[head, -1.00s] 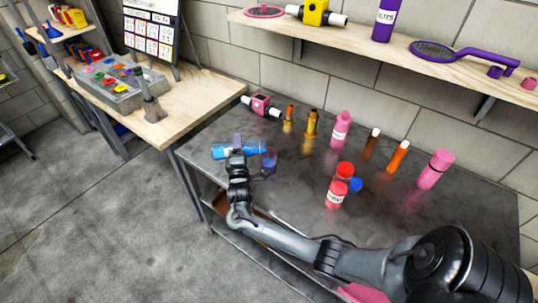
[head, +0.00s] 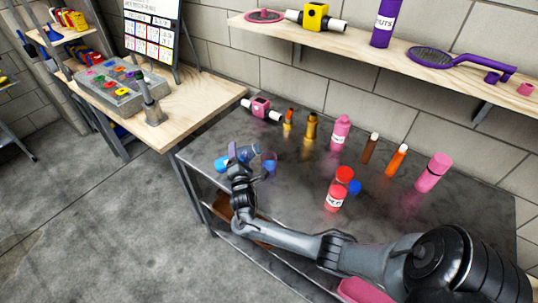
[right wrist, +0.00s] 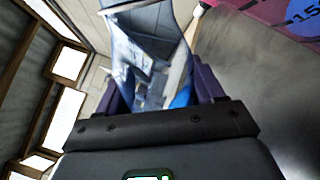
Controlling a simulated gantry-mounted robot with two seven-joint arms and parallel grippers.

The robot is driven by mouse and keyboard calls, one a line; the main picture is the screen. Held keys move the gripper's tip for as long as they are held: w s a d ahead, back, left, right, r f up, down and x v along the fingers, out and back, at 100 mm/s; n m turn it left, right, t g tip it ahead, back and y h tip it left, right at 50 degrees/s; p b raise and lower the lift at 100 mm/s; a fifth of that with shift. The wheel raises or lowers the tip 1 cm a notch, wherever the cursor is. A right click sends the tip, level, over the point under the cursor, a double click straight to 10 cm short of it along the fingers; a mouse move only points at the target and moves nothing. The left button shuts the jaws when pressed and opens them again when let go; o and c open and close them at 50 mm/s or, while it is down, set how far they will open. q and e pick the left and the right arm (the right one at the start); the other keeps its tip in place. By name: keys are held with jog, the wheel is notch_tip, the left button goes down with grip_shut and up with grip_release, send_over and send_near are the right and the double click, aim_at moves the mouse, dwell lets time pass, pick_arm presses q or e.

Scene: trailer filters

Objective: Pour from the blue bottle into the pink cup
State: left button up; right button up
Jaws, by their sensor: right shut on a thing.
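My right gripper (head: 236,157) is shut around the blue bottle (head: 222,164), above the left end of the grey table. The bottle lies well over on its side, with its clearer end (head: 251,151) toward the right and partly hidden by the gripper. A small see-through pinkish cup (head: 268,159) stands just right of it, with blue showing in its lower part. In the right wrist view the see-through bottle (right wrist: 150,35) fills the space between the fingers. A pink surface with a blue marking (right wrist: 292,14) shows at that view's upper right. My left gripper is out of view.
On the grey table (head: 300,195), several bottles stand to the right, including a red jar (head: 335,197) and a pink bottle (head: 340,133). A pink-and-white device (head: 261,108) lies at the back. A wooden bench (head: 200,95) adjoins at the left.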

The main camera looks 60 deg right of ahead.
jog(key=n+p, duration=0.1)
jog(key=p, duration=0.1)
jog(key=r+n+p, duration=0.1)
jog(key=n+p, duration=0.1)
jog(key=p, duration=0.1)
jog(key=s+d+n+y+p, duration=0.1)
jog(key=n+p, duration=0.1)
jog(key=p, duration=0.1)
jog(key=shift+r, duration=0.25)
jog(key=n+p, duration=0.3)
jog(key=shift+w+a+r+n+y, duration=0.15)
jog(key=shift+w+a+n+y, duration=0.15)
jog(key=shift+w, duration=0.05)
jog(key=shift+w+a+f+n+p, duration=0.1)
jog(key=shift+w+f+n+p, duration=0.1)
jog(key=shift+n+p, duration=0.6)
jog(key=shift+f+n+y, duration=0.3)
jog(key=shift+n, duration=1.1)
notch_tip(320, 180, up, 5)
jog(key=p, duration=0.5)
jog(key=shift+f, duration=0.1)
jog(key=shift+f, duration=0.1)
